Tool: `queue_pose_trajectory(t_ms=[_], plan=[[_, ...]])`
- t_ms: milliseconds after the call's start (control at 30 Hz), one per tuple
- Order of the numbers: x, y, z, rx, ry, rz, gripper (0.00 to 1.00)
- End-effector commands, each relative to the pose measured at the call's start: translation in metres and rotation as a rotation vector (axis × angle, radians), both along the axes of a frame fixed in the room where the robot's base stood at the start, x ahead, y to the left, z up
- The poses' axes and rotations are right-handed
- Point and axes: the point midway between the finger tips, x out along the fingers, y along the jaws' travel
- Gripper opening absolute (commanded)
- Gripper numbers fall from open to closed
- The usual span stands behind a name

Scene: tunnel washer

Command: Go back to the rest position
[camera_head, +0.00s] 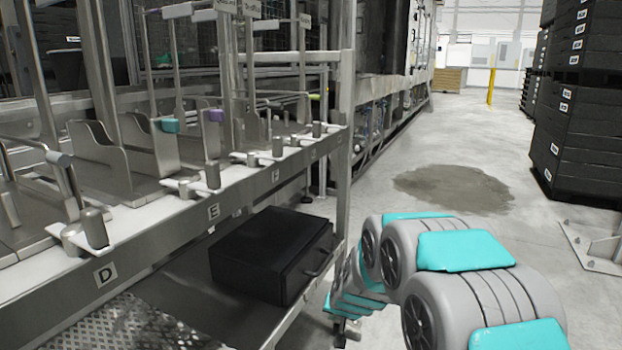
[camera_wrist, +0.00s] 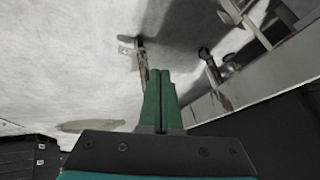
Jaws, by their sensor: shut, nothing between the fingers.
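My gripper (camera_wrist: 161,76) shows in the wrist view as two green fingers side by side, shut with nothing between them. It points over the pale floor, with metal framework and a dark surface to its right. In the head view my grey and teal arm is folded at the lower right, close to the right end of the metal rack (camera_head: 213,212). The gripper's fingers cannot be made out in the head view.
A black box (camera_head: 262,255) sits on the lower shelf of the rack, left of my arm. Stacked black crates (camera_head: 583,120) stand at the right. A metal floor bracket (camera_head: 597,245) lies before them. The aisle with a wet patch (camera_head: 453,188) is otherwise clear.

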Motion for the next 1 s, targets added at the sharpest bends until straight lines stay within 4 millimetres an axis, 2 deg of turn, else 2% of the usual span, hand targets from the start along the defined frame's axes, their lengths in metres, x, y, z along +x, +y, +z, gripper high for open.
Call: queue_pose_trajectory(t_ms=[33,100,267,500,800,900,1000], plan=[[-0.018,-0.002,0.018,-0.002,0.026,0.021,0.0],[-0.044,-0.004,0.034,-0.006,0.073,0.052,0.0],[-0.111,-0.012,0.064,-0.024,0.188,0.118,0.0],[-0.22,-0.033,0.105,-0.069,0.363,0.195,0.0],[-0.363,-0.069,0.143,-0.139,0.591,0.245,0.0],[-0.402,-0.079,0.15,-0.158,0.657,0.251,0.0],[-0.429,-0.085,0.155,-0.17,0.703,0.253,0.0]])
